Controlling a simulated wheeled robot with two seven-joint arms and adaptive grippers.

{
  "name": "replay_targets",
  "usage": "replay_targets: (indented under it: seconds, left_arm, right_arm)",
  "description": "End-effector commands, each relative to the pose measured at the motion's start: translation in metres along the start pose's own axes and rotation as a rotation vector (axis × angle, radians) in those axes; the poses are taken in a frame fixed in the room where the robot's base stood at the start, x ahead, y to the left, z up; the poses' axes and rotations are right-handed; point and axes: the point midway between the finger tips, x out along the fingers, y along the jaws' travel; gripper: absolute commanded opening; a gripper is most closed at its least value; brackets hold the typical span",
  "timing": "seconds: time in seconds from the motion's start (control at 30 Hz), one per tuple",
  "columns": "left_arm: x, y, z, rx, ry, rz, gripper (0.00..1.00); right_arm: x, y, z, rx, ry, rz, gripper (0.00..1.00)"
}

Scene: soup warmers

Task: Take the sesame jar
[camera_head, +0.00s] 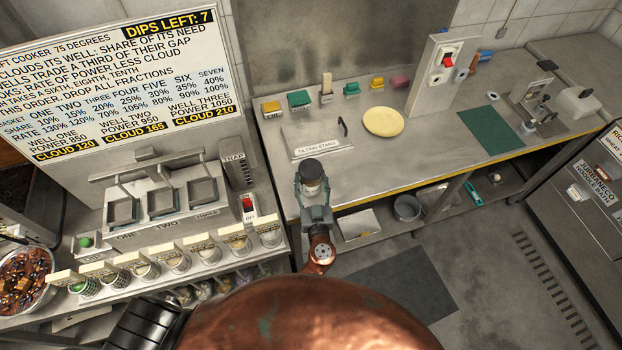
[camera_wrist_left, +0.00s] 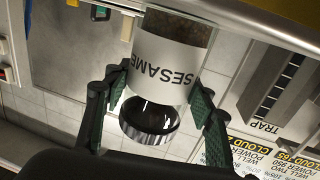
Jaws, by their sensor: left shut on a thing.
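The sesame jar (camera_head: 312,184) is a clear jar with a dark cap and a white label. In the left wrist view the label of the sesame jar (camera_wrist_left: 168,65) reads SESAME, upside down, and dark contents show at its far end. My left gripper (camera_head: 314,197) is shut around the jar, with one finger on each side in the wrist view (camera_wrist_left: 158,100). In the head view the jar is at the front edge of the steel counter; I cannot tell whether it touches the counter. My right gripper is not in view.
The tilting stand (camera_head: 318,140) is on the counter just behind the jar, with a yellow plate (camera_head: 383,121) to its right. A three-well cooker (camera_head: 160,200) and a row of labelled cups (camera_head: 203,246) stand at left. A green mat (camera_head: 491,132) lies farther right.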

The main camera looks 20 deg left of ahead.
Motion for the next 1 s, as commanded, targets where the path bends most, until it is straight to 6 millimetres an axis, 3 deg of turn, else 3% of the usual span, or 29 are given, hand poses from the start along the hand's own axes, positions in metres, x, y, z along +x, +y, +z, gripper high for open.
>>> replay_targets:
  seconds: [0.17, 0.57, 0.77, 1.0]
  left_arm:
    - [0.0, 0.0, 0.0, 0.0, 0.0, 0.0, 0.2]
    - [0.0, 0.0, -0.011, -0.003, 0.002, 0.0, 0.2]
    - [0.0, 0.0, -0.038, -0.003, 0.004, 0.001, 0.2]
    - [-0.028, -0.032, -0.086, -0.002, 0.003, 0.0, 0.2]
  right_arm:
    - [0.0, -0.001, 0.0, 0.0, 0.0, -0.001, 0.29]
    - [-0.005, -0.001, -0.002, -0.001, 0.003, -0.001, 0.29]
    - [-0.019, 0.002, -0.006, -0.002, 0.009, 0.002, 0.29]
    - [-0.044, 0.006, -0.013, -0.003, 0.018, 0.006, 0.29]
